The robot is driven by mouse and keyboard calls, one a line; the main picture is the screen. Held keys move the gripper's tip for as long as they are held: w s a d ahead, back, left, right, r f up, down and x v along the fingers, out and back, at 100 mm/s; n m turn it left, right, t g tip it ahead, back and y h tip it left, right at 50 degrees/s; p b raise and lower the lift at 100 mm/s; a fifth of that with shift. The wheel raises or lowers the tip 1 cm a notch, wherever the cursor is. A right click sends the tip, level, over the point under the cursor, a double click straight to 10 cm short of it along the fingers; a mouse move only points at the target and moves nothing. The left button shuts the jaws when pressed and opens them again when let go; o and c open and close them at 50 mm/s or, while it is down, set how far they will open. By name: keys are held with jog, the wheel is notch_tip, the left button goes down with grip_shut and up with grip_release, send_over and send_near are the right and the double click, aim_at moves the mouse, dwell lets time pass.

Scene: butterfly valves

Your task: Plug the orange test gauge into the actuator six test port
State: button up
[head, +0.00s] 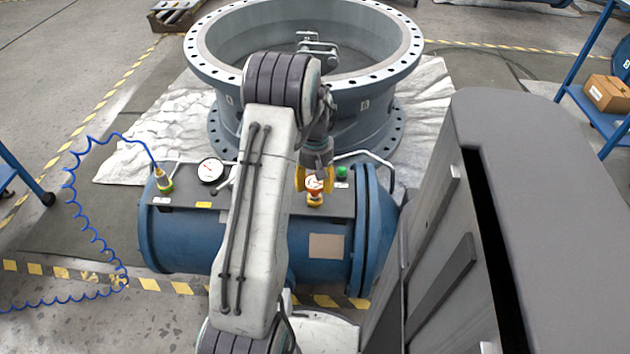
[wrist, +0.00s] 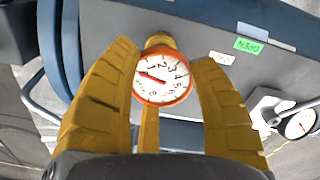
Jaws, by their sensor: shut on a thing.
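The orange test gauge (head: 314,184) has a white dial and an orange rim. It also shows in the wrist view (wrist: 163,78), between the yellow fingers of my gripper (wrist: 166,62). My gripper (head: 314,178) is shut on it, above the top plate of the blue actuator (head: 180,240). A yellow fitting (head: 315,201) shows directly below the gauge at the plate; it also shows in the wrist view (wrist: 160,41). I cannot tell whether the gauge is seated in a port, and the contact is hidden. No number six is legible.
A white-dial gauge (head: 210,170) and a yellow connector (head: 163,182) on a blue coiled hose (head: 68,205) stand on the actuator's left. A green knob (head: 342,172) and a handle rail (head: 370,156) are close right. The large grey valve ring (head: 230,115) stands behind.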

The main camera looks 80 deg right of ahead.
aim_at(315, 181)
jog(key=shift+f, duration=0.4)
dwell(0.3)
jog(key=o, duration=1.5)
jog(key=shift+r, duration=0.25)
jog(key=shift+r+p, duration=2.65)
jog(key=shift+r, duration=0.95)
jog(key=shift+m, duration=0.3)
